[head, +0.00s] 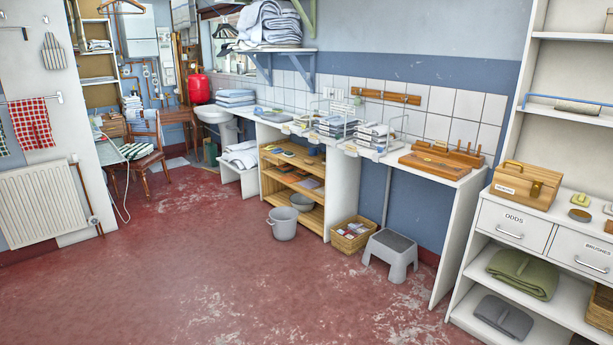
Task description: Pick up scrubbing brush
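I cannot make out a scrubbing brush for certain. On the white drawer unit (515,216) at the right lie a small yellowish item (581,199) and a dark brown oval item (580,215); both are too small to identify. More small items sit at the right picture edge, partly cut off. One closed drawer is labelled "BRUSHES" (597,247), another "ODDS" (513,226). Neither of my grippers is in view.
A wooden box (525,185) with a handle stands on the drawer unit. A grey step stool (391,256), a wicker basket (351,235) and a grey bucket (283,223) stand on the floor by the counter. The red floor (220,275) in front is clear.

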